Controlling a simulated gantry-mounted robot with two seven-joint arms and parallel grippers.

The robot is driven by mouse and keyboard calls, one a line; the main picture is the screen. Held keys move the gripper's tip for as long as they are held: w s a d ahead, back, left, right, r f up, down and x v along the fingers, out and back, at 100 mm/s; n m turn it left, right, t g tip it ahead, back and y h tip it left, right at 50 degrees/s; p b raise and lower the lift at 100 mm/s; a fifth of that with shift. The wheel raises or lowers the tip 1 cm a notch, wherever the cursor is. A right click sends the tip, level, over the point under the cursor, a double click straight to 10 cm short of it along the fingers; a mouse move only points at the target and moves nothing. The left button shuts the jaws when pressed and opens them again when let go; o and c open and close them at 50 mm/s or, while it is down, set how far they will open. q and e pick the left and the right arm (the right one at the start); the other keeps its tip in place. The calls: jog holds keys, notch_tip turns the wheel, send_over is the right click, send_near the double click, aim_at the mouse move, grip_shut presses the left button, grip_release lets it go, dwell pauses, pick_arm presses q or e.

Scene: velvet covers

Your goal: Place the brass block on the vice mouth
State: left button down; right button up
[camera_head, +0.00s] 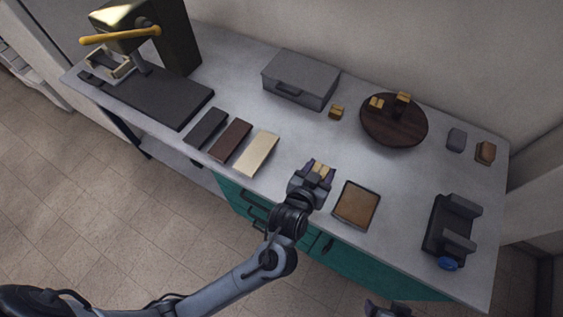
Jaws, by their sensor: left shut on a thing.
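My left gripper (320,172) is shut on a small brass block (321,169), held over the front middle of the bench. The dark vice (440,222) stands at the right end of the bench, with two grey jaws, a gap between them and a blue knob at its front. The held block is well to the left of the vice and apart from it. My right gripper (386,309) shows only in part at the bottom edge; its fingers are too unclear to judge.
More brass pieces lie on the round wooden stand (393,130) and beside it (336,112). A brown-topped tray (357,205) lies between my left gripper and the vice. Three flat bars, a grey case (300,79) and a press (160,45) stand left. Small blocks (456,139) sit back right.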

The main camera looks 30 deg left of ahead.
pick_arm(q)
jog(key=shift+w+f+b, duration=0.3)
jog(key=shift+f+b, duration=0.2)
jog(key=shift+a+f, duration=0.25)
jog(key=b, duration=0.4)
send_over(285, 171)
jog(key=d, duration=0.1)
notch_tip(285, 171, down, 6)
jog(key=shift+s+d+r, duration=0.15)
jog(key=shift+a+f, duration=0.35)
jog(key=shift+a, duration=0.3)
jog(key=shift+f+b, duration=0.65)
jog(key=shift+f, duration=1.3)
pick_arm(e)
notch_tip(285, 171, down, 7)
pick_arm(q)
jog(key=shift+f, duration=0.15)
pick_arm(e)
jog(key=shift+d, duration=0.1)
pick_arm(q)
jog(key=shift+c, duration=2)
grip_release()
jog(key=shift+f, duration=0.1)
